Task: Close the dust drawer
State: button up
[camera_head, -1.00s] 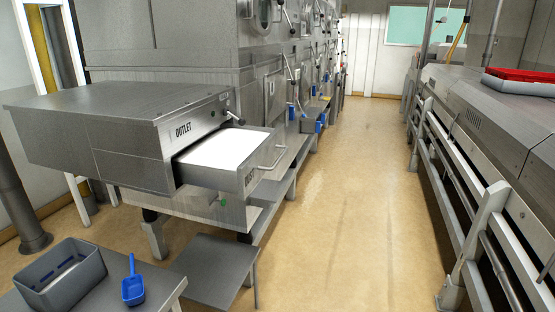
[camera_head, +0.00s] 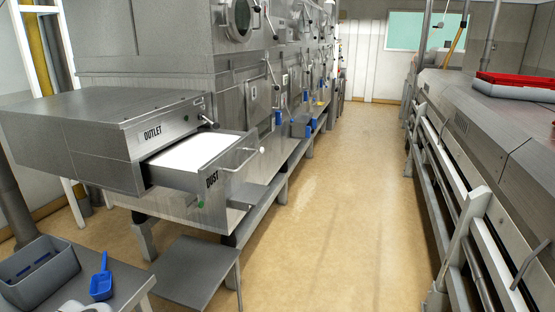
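The dust drawer (camera_head: 218,173) is a grey metal drawer marked DUST, left of centre. It is pulled out to the right from the grey metal housing marked OUTLET (camera_head: 115,150). Its open top shows a bright white inside. A pale bar handle (camera_head: 243,158) stands out from its front. A small dark knob or lever sits on the housing just above the drawer. My gripper is not recognisable in the view. A pale shape at the bottom left edge is cut off and I cannot tell what it is.
A low grey step (camera_head: 195,270) stands on the floor below the drawer. A table at lower left bears a grey bin (camera_head: 38,272) and a blue scoop (camera_head: 101,278). The tan aisle floor (camera_head: 325,220) is clear. A railed metal machine (camera_head: 490,130) lines the right side.

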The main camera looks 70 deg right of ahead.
aim_at(200, 161)
jog(key=z, duration=2)
jog(key=k, duration=0.5)
jog(key=u, duration=0.85)
jog(key=i, duration=0.85)
